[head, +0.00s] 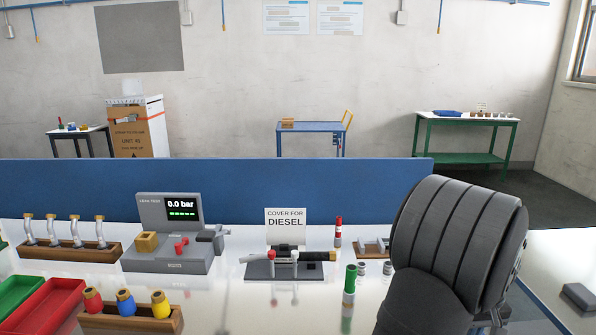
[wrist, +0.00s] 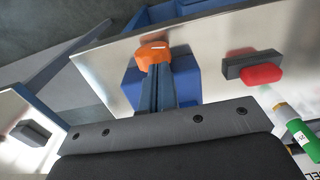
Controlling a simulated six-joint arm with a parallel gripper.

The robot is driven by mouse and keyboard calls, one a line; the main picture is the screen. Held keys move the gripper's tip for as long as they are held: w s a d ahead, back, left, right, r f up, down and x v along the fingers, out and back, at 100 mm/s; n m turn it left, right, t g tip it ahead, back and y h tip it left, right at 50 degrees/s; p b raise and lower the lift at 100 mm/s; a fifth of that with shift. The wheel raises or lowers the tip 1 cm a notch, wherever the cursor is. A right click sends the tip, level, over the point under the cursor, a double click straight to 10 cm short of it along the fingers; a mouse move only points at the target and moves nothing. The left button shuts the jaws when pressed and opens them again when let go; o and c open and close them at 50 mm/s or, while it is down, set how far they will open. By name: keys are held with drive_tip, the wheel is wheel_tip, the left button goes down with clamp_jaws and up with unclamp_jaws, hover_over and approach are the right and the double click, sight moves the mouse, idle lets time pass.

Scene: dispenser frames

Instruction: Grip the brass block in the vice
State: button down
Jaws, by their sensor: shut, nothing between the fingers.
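In the wrist view my gripper (wrist: 158,72) is shut and empty, its two dark fingers side by side. An orange piece (wrist: 152,52) shows just beyond the fingertips; whether they touch it, I cannot tell. A blue block-shaped body (wrist: 185,82) lies behind and beside the fingers, partly hidden by them; I cannot tell if it is the vice. In the head view a brass-coloured block (head: 147,242) sits on the left of the grey leak tester (head: 175,264); I cannot tell if it is the task's block. No vice is clearly recognisable. My gripper is not visible in the head view.
A red piece on a dark base (wrist: 262,73) and a green cylinder (wrist: 302,138) lie right of my fingers. The "Diesel" stand (head: 288,270), a wooden rack (head: 132,318) and red tray (head: 45,306) occupy the bench. A blue panel (head: 200,185) borders its back.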

drive_tip(key=shift+f, duration=0.55)
drive_tip(key=shift+d, duration=1.3)
idle(1.7)
drive_tip(key=shift+r, duration=0.85)
drive_tip(key=shift+a, duration=1.3)
drive_tip(key=shift+f, duration=0.85)
